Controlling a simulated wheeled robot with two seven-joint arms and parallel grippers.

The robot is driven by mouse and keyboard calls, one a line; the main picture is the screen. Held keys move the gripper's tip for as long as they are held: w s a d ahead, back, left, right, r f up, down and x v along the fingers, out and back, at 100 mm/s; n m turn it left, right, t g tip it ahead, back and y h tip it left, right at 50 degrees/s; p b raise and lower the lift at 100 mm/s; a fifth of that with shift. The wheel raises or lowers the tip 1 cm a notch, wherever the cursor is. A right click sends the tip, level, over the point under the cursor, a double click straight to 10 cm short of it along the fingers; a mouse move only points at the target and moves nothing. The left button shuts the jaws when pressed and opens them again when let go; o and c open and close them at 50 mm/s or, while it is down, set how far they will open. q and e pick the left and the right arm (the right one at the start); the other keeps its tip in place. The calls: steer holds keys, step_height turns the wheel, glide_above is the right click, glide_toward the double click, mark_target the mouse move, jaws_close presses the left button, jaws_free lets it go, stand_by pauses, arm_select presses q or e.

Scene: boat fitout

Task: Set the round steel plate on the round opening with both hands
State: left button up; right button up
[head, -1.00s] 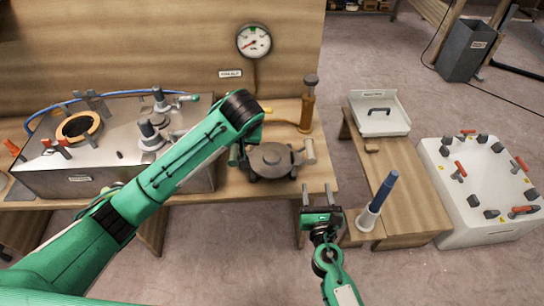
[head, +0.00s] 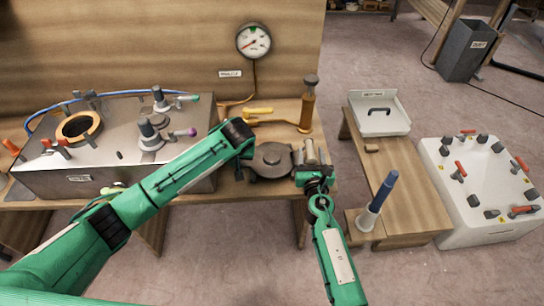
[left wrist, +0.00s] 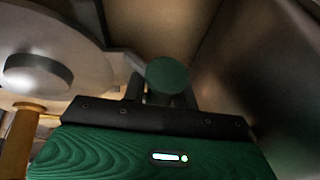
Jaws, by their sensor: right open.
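The round steel plate (head: 268,162), dark grey with a central knob, lies on the wooden bench and also shows in the left wrist view (left wrist: 85,50). The round opening (head: 79,128), with a tan ring, is in the top of the steel tank at left. My right gripper (head: 311,158) is open at the plate's right handle, its fingers appearing on either side of it. My left gripper is hidden behind its arm in the head view. In the left wrist view its fingers (left wrist: 163,92) flank a round handle end (left wrist: 167,75); contact is unclear.
The steel tank (head: 110,172) carries clamps and knobs around the opening. A brass pump-like cylinder (head: 308,105) and a yellow lever (head: 258,112) stand behind the plate. At right are a white tray (head: 380,120), a blue-handled tool (head: 376,200) and a white hatch box (head: 470,220).

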arm_select(q)
jaws_close()
arm_select(e)
steer(key=c, duration=0.6)
jaws_close()
stand_by(0.6)
arm_select(q)
steer(key=shift+w+r, duration=0.15)
steer(key=shift+r, duration=0.05)
arm_select(e)
steer(key=shift+w+r, duration=0.1)
steer(key=shift+r, duration=0.1)
